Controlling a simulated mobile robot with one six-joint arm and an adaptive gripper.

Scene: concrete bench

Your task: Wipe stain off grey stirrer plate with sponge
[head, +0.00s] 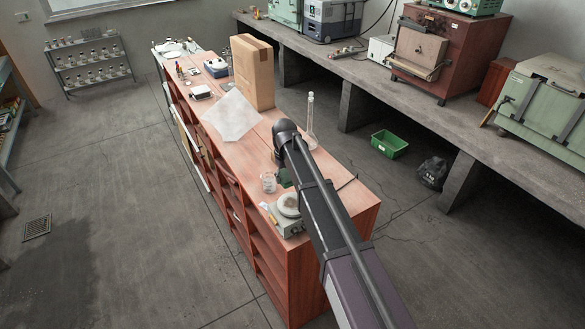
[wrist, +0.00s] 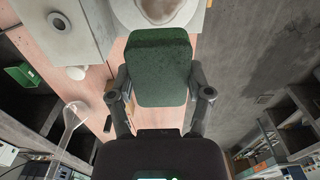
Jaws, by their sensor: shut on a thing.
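The grey stirrer plate (head: 290,226) stands on the near end of the wooden bench, with a round pale top. In the wrist view its round top (wrist: 125,12) is cut off by the upper edge, and a brownish stain (wrist: 162,10) shows on it. My gripper (wrist: 160,88) is shut on a dark green sponge (wrist: 160,55), one finger on each side. In the wrist view the sponge lies just below the round top; I cannot tell whether they touch. In the head view a little of the sponge (head: 284,178) shows beside my arm, above and behind the plate.
A white sheet (head: 230,116) and a cardboard box (head: 253,72) are farther back. Open floor lies left.

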